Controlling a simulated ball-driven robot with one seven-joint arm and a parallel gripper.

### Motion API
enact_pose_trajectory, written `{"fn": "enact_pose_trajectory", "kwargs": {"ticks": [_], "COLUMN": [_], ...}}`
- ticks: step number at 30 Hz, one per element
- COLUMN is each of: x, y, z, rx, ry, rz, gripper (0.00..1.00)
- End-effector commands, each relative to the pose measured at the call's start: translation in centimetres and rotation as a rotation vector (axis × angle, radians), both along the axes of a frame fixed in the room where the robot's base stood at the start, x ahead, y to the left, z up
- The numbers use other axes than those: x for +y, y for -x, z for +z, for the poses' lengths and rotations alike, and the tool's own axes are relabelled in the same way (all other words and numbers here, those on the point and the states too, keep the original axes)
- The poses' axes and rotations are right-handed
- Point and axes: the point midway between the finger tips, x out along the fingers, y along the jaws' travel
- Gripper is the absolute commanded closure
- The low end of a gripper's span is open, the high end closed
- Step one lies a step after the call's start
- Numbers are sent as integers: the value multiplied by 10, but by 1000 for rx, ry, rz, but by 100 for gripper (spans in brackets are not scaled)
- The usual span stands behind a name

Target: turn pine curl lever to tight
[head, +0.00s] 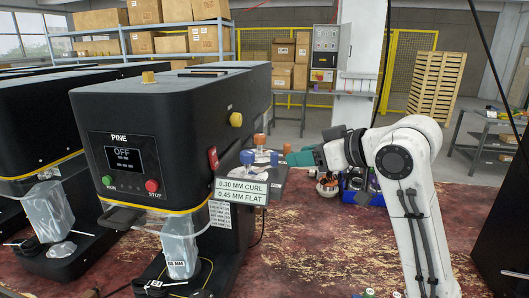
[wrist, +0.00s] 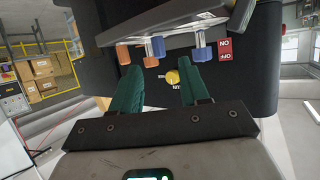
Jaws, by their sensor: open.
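The black PINE machine (head: 165,115) stands left of centre in the head view; its screen reads OFF. On its side plate stand orange-topped (head: 259,140) and blue-topped (head: 247,157) pieces, above a sign (head: 241,191) reading 0.30 MM CURL and 0.45 MM FLAT. Orange (wrist: 124,53) and blue (wrist: 158,47) pieces also show in the wrist view. Which one is the curl lever, I cannot tell. My gripper (head: 295,158) is right of the plate. In the wrist view its green fingers (wrist: 166,72) are open and empty, with a yellow knob (wrist: 172,77) seen between them.
A red switch (head: 212,158) is on the machine's side; it reads ON and OFF, upside down, in the wrist view (wrist: 225,49). Another black machine (head: 35,125) stands at left. Assorted items in a blue bin (head: 362,196) lie behind my arm. The red worn surface (head: 330,250) in front is mostly clear.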

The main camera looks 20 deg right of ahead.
Motion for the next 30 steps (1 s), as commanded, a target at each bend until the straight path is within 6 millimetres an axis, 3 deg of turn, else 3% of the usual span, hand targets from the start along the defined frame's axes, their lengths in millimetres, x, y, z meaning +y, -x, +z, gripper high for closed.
{"fn": "enact_pose_trajectory", "kwargs": {"ticks": [5, 21, 30], "x": [-1, 31, 38], "y": [-5, -76, -92], "z": [11, -22, -30], "rx": [-13, -11, -14], "ry": [12, 12, 12], "rz": [8, 7, 7], "gripper": [55, 55, 55]}}
